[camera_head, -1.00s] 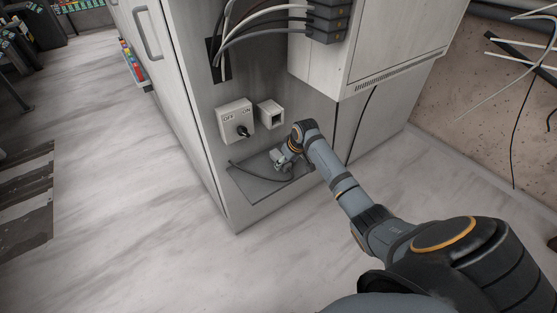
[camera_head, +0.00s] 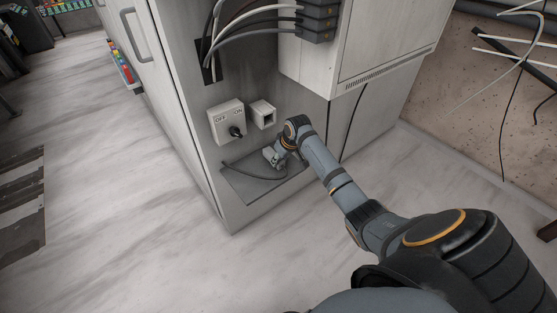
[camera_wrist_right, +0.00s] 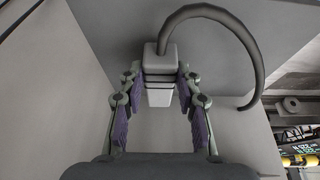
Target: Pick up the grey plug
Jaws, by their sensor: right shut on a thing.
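The grey plug (camera_wrist_right: 158,72) is a blocky piece with a dark cable curling from its far end to the right in the right wrist view. My right gripper (camera_wrist_right: 157,85) has its two fingers on either side of the plug and is shut on it. In the head view my right gripper (camera_head: 275,157) is small, just above the grey shelf (camera_head: 235,184) at the cabinet's foot. The plug is hard to make out there, but its dark cable (camera_head: 246,174) lies along the shelf. My left gripper is not in view.
A white box with an OFF/ON switch (camera_head: 226,122) and a small square socket box (camera_head: 263,114) are on the cabinet face above the shelf. Thick cables (camera_head: 250,31) run into a wall opening higher up.

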